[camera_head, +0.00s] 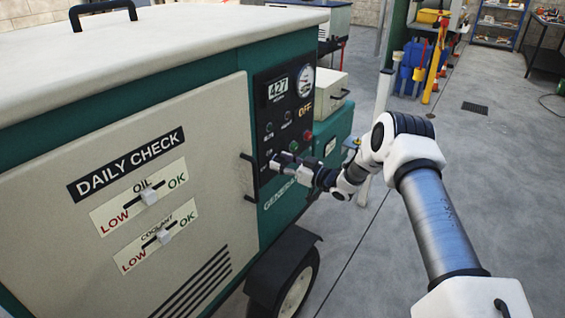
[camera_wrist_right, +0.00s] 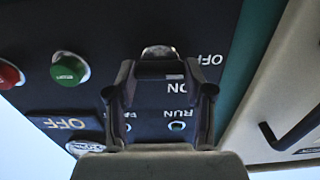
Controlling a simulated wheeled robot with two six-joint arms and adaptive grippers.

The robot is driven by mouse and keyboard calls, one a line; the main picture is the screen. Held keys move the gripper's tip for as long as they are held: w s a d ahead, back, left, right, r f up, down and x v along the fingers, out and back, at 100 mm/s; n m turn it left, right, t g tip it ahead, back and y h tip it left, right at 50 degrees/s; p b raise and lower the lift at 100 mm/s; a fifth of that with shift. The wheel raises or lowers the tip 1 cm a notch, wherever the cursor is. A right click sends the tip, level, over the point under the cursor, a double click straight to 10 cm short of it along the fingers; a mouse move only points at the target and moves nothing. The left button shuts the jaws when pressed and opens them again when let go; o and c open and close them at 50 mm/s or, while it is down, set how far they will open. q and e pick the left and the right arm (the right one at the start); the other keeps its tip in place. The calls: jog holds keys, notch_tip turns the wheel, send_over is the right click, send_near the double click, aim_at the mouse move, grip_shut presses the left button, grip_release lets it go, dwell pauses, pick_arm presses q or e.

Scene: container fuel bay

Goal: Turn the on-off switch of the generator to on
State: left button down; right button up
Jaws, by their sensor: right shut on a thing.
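The generator (camera_head: 235,160) is a large green and beige unit with a dark control panel (camera_head: 262,100) at its right end. My right gripper (camera_head: 278,161) reaches the lower part of this panel from the right. In the right wrist view the jaws (camera_wrist_right: 160,70) are shut on the silver on-off switch (camera_wrist_right: 159,52), whose rounded end shows beyond the fingertips. The printed words OFF and ON appear upside down beside it, with ON partly behind the jaws. The switch's exact angle cannot be told. My left gripper is not in view.
A larger orange OFF sign (camera_head: 306,106) shows on the panel. Green (camera_wrist_right: 69,68) and red (camera_wrist_right: 9,74) buttons sit near the switch. A dark door handle (camera_head: 248,176) stands just left of the gripper. Open floor (camera_head: 350,270) lies to the right.

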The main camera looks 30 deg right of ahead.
jog(key=shift+m, duration=0.4)
jog(key=m, duration=0.5)
jog(key=shift+d+b, duration=0.1)
jog(key=shift+b, duration=0.3)
jog(key=m, duration=0.6)
jog(key=shift+w+d, duration=0.1)
jog(key=o, duration=1.2)
jog(key=shift+f, duration=0.1)
jog(key=shift+c, duration=0.2)
jog(key=v, duration=1.2)
